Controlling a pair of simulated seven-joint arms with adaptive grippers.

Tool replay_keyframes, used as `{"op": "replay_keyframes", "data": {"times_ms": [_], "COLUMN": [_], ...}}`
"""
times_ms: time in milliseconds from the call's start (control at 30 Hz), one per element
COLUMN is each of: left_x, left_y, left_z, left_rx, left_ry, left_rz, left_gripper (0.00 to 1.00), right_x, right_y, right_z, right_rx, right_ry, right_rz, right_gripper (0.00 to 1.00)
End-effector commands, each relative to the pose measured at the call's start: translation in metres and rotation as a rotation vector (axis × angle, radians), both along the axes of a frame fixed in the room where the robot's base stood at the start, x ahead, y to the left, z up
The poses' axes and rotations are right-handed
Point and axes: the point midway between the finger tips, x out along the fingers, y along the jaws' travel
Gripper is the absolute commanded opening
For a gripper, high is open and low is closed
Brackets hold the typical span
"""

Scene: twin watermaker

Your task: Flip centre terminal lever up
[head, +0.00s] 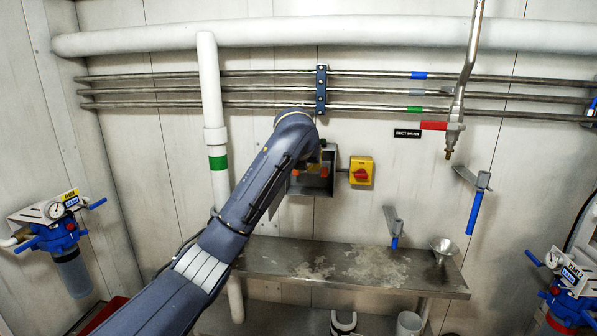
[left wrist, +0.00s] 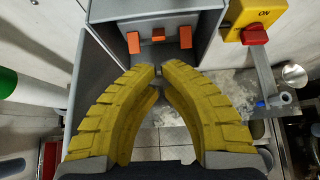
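An open grey terminal box (head: 311,186) is mounted on the wall behind the bench; it also shows in the left wrist view (left wrist: 205,22). Inside it are three orange levers. The centre lever (left wrist: 158,34) looks shorter than the left lever (left wrist: 133,42) and right lever (left wrist: 185,37); its exact tilt is unclear. My left gripper (left wrist: 159,69) has yellow fingers with tips together, just below the centre lever in the picture. It appears shut and empty, and I cannot tell whether it touches the lever. In the head view my left arm partly hides the box. My right gripper is not in view.
A yellow switch box with a red knob (head: 361,172) is right of the terminal box. A metal bench (head: 345,265) is below, with a funnel (head: 444,247) at its right end. A white pipe with a green band (head: 217,163) stands left. A red-handled valve (head: 434,126) hangs upper right.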

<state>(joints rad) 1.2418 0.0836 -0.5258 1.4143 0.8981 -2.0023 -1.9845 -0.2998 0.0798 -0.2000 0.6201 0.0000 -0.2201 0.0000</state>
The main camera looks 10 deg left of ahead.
Motion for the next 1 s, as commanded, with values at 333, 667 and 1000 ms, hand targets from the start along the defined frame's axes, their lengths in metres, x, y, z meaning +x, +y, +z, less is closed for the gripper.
{"op": "replay_keyframes", "data": {"times_ms": [333,667,1000], "left_x": [-0.014,-0.014,-0.010], "left_y": [-0.015,-0.016,-0.034], "left_z": [0.018,0.018,-0.069], "left_rx": [0.001,0.000,-0.287], "left_ry": [0.000,0.001,0.005], "left_rz": [-0.018,-0.019,0.042], "left_gripper": [0.00,0.00,0.00], "right_x": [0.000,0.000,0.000], "right_y": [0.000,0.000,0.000], "right_z": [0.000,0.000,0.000], "right_rx": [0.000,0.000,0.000], "right_ry": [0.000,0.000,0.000], "right_rz": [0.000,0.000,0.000], "right_gripper": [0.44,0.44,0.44]}}
